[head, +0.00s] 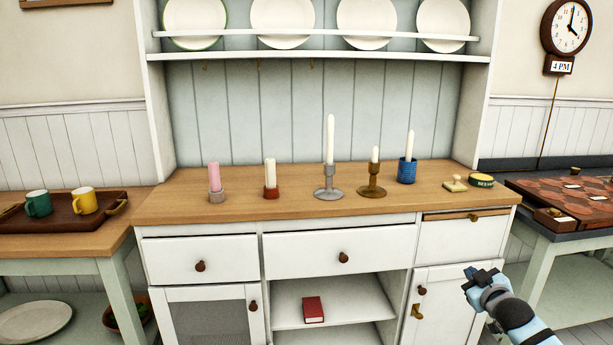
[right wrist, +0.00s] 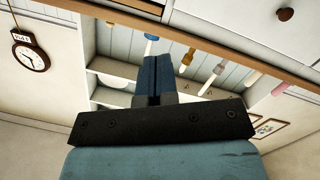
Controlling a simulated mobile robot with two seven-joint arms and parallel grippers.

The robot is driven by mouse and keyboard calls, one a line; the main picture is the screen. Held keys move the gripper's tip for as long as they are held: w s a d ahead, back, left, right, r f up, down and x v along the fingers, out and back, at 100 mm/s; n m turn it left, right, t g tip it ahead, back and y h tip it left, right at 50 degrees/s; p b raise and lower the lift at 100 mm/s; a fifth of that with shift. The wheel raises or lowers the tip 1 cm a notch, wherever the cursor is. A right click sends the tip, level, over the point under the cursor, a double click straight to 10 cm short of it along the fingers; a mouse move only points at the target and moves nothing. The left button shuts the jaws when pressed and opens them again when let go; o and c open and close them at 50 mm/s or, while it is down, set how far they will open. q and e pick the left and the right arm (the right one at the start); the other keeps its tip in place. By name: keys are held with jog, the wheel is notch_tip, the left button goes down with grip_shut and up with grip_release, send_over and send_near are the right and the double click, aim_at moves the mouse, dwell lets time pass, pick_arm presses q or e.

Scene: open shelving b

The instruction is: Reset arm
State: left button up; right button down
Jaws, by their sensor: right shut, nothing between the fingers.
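My right gripper (head: 482,274) is low at the right in the head view, in front of the white cabinet's right door. It is shut and empty, apart from the cabinet top and the candles. In the right wrist view its fingers (right wrist: 154,72) are together, with the cabinet seen tilted behind them. My left gripper is in neither view.
The cabinet top (head: 300,207) holds several candles in holders, including a tall one (head: 330,140), a stamp (head: 455,184) and a round tin (head: 481,180). A tray (head: 62,221) with two mugs is at left. A game table (head: 558,238) stands at right.

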jog(key=s+a+f+g+y, duration=0.1)
jog(key=s+a+f+y, duration=0.3)
jog(key=s+a, duration=0.7)
jog(key=s+a+f+g+y, duration=0.1)
jog(key=s+a+f, duration=0.5)
jog(key=s+a, duration=0.45)
jog(key=s+a+r+m+y, duration=0.2)
jog(key=s+a+r, duration=0.2)
jog(key=s+a, duration=0.8)
pick_arm(q)
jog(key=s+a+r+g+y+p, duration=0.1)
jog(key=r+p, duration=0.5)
jog(key=p, duration=1)
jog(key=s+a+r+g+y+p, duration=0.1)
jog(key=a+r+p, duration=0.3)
jog(key=p, duration=1.2)
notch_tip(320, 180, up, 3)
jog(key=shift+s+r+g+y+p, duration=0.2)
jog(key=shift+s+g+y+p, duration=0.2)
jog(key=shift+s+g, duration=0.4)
pick_arm(e)
jog(key=s+d+r+g+h, duration=0.1)
jog(key=s+d+r, duration=0.1)
jog(key=r, duration=0.5)
jog(key=s+d+r+g+h, duration=0.2)
jog(key=s+d+r, duration=0.1)
jog(key=r, duration=0.4)
jog(key=shift+s+d, duration=0.25)
jog(key=shift+d, duration=0.5)
